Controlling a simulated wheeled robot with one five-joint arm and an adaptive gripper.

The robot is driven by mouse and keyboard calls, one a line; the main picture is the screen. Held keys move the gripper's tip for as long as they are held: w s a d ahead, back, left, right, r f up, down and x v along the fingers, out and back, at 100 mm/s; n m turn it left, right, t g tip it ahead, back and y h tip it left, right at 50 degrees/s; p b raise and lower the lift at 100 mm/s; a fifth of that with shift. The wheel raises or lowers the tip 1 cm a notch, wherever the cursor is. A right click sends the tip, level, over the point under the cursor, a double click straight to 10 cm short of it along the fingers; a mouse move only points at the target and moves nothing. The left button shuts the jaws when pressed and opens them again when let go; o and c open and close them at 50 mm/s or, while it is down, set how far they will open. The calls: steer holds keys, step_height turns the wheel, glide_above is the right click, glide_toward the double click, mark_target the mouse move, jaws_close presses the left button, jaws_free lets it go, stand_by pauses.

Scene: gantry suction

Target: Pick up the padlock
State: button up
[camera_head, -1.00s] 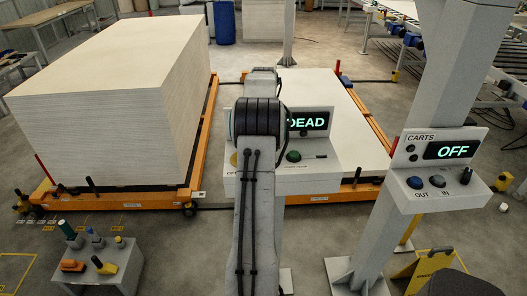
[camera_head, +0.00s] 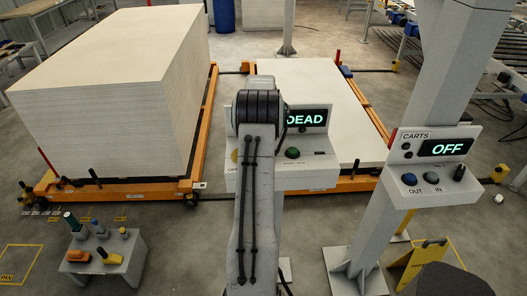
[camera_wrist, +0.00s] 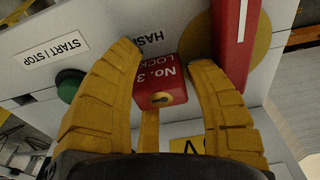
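The padlock (camera_wrist: 162,82) is a red block marked "No. 3 LOCK" with a keyhole in its lower face. In the wrist view it hangs at the front of a pale panel marked "HASP". My gripper (camera_wrist: 168,58) has its two yellow fingers apart, one on each side of the padlock. A gap shows between the padlock and the right finger; the left fingertip is very close to it, and I cannot tell whether they touch. In the head view my arm hides the gripper and the padlock.
A red handle (camera_wrist: 238,40) stands close beside the right finger. A green button (camera_wrist: 69,85) is left of the left finger. In the head view the panel reads "DEAD" (camera_head: 307,118). A post with the "CARTS" box (camera_head: 432,165) stands right; a small stand (camera_head: 105,258) is lower left.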

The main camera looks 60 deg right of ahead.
jaws_close()
steer(key=shift+r+b, duration=0.25)
steer(key=shift+b, duration=0.35)
